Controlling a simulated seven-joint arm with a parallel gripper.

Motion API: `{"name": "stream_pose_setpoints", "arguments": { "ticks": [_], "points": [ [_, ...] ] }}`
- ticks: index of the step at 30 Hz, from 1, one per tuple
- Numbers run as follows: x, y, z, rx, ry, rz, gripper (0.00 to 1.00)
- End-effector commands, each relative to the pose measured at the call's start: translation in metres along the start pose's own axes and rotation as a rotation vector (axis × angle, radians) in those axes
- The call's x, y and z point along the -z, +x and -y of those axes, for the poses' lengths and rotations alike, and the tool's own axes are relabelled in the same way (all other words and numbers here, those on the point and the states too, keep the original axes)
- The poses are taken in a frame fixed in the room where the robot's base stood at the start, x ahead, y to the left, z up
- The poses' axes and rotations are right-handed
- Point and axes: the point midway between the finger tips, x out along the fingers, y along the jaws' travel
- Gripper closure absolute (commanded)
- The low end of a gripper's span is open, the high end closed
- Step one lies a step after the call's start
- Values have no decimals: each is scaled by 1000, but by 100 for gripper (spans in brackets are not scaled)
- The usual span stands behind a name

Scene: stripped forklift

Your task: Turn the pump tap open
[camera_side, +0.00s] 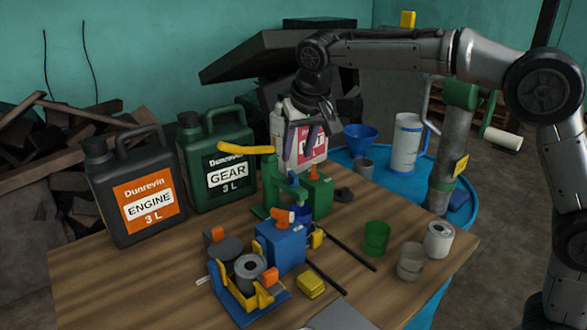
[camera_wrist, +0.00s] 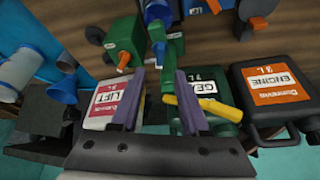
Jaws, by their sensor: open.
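A green pump (camera_side: 285,188) stands on the wooden table with a long yellow handle (camera_side: 246,149) pointing left. Beside it is a green box (camera_side: 314,195) with an orange tap-like knob (camera_side: 314,173) on top; both also show in the wrist view, the box (camera_wrist: 125,38) and the knob (camera_wrist: 124,60). A blue box (camera_side: 281,247) nearer the front carries another orange knob (camera_side: 284,216). I cannot tell which knob is the pump tap. My gripper (camera_side: 318,142) is open and empty above the pump; its purple fingers (camera_wrist: 160,76) flank the green post, with the yellow handle (camera_wrist: 201,110) near the right finger.
A white LIFT can (camera_side: 290,130) stands behind my gripper. Dark ENGINE (camera_side: 145,200) and green GEAR (camera_side: 218,170) cans stand left. A blue-yellow holder (camera_side: 248,285), yellow block (camera_side: 311,285), dark rods and small cups (camera_side: 377,238) occupy the front. The table's left front is clear.

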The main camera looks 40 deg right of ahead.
Motion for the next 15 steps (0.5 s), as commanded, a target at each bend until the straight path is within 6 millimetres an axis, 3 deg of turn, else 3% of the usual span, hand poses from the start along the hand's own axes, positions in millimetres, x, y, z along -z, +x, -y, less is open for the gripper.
{"name": "stream_pose_setpoints", "arguments": {
  "ticks": [6,15],
  "points": [
    [0,41,-1,-2,1,3,55],
    [0,66,0,-1,1,0,55]
  ]
}}
